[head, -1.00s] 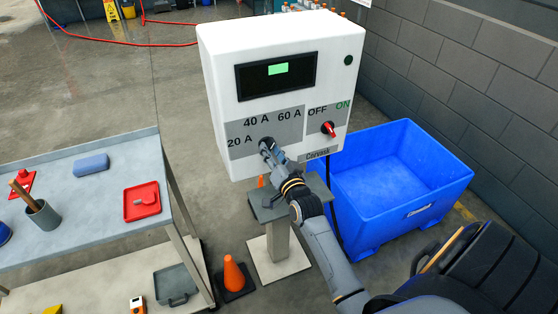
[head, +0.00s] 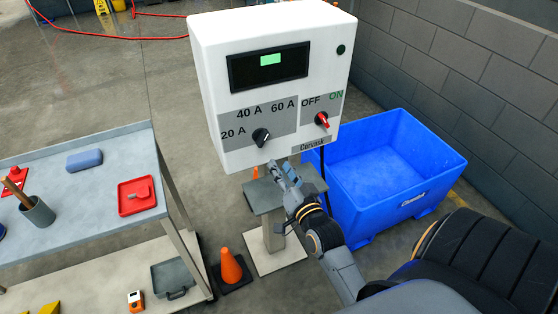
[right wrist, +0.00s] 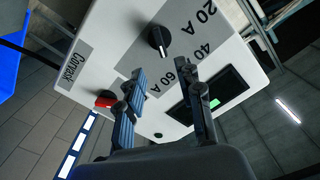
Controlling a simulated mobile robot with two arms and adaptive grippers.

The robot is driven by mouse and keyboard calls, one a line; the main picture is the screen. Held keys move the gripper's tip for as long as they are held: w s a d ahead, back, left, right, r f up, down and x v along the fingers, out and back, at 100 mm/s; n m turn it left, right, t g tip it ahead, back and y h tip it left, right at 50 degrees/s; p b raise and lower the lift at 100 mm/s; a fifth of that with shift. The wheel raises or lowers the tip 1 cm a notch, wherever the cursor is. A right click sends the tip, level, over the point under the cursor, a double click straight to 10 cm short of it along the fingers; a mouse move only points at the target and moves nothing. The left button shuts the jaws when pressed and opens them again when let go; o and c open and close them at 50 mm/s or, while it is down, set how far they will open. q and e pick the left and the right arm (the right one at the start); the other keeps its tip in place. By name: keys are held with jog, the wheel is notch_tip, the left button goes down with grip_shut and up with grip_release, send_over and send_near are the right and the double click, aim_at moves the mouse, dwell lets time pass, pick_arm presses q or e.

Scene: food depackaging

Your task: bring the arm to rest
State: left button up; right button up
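The white control box (head: 205,75) has a lit green display (head: 270,59), a black dial (head: 261,137) below the 20 A, 40 A and 60 A labels, and a red switch (head: 322,119) below OFF and ON. My right gripper (head: 284,173) is below and right of the dial, apart from it, over the grey pedestal. In the right wrist view, its two fingers are spread with nothing between them (right wrist: 166,78). The dial (right wrist: 158,40) and the red switch (right wrist: 106,99) also show there. I cannot tell exactly which label the dial points at. My left gripper is not in view.
A blue bin (head: 350,203) stands right of the box. A grey bench (head: 85,215) with a red tray (head: 137,207) and a blue case (head: 84,160) is at the left. An orange cone (head: 230,266) stands on the floor beside the pedestal (head: 268,195).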

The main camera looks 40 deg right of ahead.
jog(key=s+a+f+n+g+y, duration=0.1)
jog(key=s+a+f+n+g, duration=0.2)
jog(key=f, duration=0.9)
jog(key=s+a+f+n+g+y+b, duration=0.1)
jog(key=s+a+f+g+y, duration=0.2)
jog(key=f, duration=0.9)
jog(key=s+a+f+n+g, duration=0.25)
jog(key=s+a+f, duration=0.2)
jog(key=f, duration=0.85)
jog(key=s+f+n+g, duration=0.1)
jog(key=s+f, duration=0.4)
jog(key=s, duration=0.5)
jog(key=s+f+n+g, duration=0.2)
jog(key=s+f+g, duration=0.2)
jog(key=s, duration=0.6)
jog(key=s+f+n+g, duration=0.1)
jog(key=s+f+g, duration=0.2)
jog(key=s+f, duration=0.5)
jog(key=shift+s+a+n+b, duration=0.35)
jog(key=shift+s+a, duration=0.1)
jog(key=shift+s, duration=0.65)
